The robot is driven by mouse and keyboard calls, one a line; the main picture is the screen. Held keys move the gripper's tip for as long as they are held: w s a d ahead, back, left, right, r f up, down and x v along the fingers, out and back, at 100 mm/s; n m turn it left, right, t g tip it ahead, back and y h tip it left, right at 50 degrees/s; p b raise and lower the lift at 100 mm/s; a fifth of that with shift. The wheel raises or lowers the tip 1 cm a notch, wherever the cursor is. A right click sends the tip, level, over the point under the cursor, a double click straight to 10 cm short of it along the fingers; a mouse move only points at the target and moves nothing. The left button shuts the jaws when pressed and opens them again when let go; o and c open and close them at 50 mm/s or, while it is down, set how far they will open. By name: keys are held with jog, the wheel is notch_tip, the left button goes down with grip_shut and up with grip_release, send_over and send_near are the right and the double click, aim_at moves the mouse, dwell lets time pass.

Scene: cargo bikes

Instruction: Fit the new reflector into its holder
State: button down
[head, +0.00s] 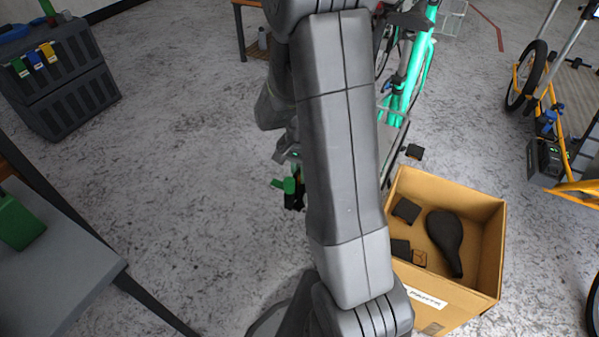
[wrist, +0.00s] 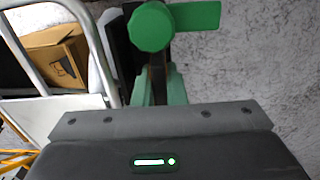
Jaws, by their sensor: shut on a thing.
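My gripper (head: 291,188) hangs in front of the green bike, partly hidden by my arm in the head view. In the wrist view its green fingers (wrist: 160,88) are close together on a green piece (wrist: 150,27) with a round end and a bar to the right. A dark narrow part shows between the fingers. I cannot tell from its shape whether this piece is the reflector. A black upright part (wrist: 119,45) is just left of the fingers. A small dark block (head: 414,152) sits by the bike's rear rack. I cannot make out the holder for sure.
An open cardboard parts box (head: 490,225) on the floor holds a black saddle (head: 445,240) and dark pieces. The green bike (head: 410,75) stands behind my arm. A yellow cargo bike (head: 565,140) is at right, a grey table (head: 70,265) at left.

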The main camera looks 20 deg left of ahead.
jog(key=shift+f+b, duration=0.6)
jog(key=shift+f, duration=0.25)
jog(key=shift+r, duration=0.2)
jog(key=shift+r+p, duration=0.75)
jog(key=shift+p, duration=0.05)
jog(key=shift+f+b, duration=0.55)
jog(key=shift+f, duration=0.25)
dwell(0.3)
jog(key=shift+r+p, duration=0.65)
jog(key=shift+r, duration=0.15)
jog(key=shift+f+b, duration=0.75)
jog(key=shift+f, duration=0.25)
jog(key=c, duration=1.4)
grip_release()
jog(key=shift+r, duration=0.1)
